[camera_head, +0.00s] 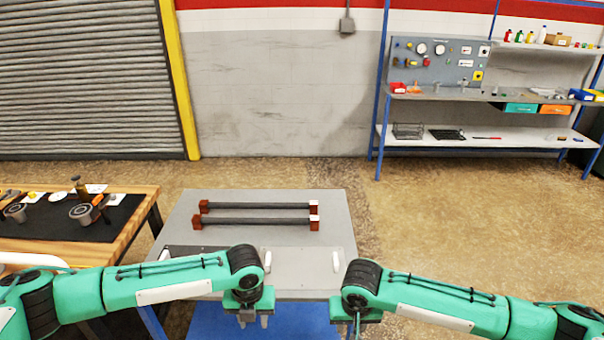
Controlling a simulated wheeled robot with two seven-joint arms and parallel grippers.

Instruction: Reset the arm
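My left arm is green with black joints and comes in from the left. Its gripper (254,320) points down at the near edge of the grey table, with two grey fingertips apart and nothing between them. My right arm comes in from the right. Its gripper (355,328) also points down near the table's front right corner; its fingers are mostly hidden or cut off by the bottom edge, so I cannot tell their opening. Neither gripper touches the dark rods (258,206) on the table.
A wooden bench (140,212) with a black mat and small parts stands at left. A blue-framed shelf (480,135) stands at back right. Floor between is clear.

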